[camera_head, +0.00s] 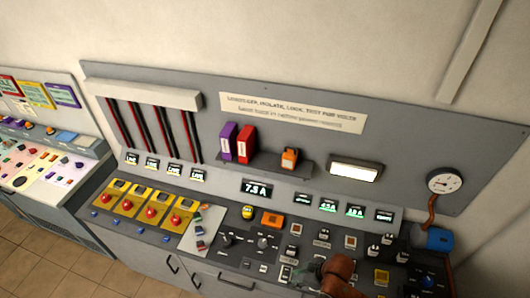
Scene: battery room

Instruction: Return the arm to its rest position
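A brown-orange part of my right arm comes in at the bottom edge, right of centre, over the front of the grey control console (205,262). My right gripper (318,270) seems to be at its dark end, low over the console's switches. It is small and dark, so its fingers cannot be made out and I see nothing held. My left arm and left gripper do not show.
The console carries yellow breaker units with red buttons (151,212), knobs and switches. A shelf (270,161) holds purple and red binders and an orange device. A gauge (444,182) and blue cylinder (438,240) are at right. Tiled floor (40,262) is free at lower left.

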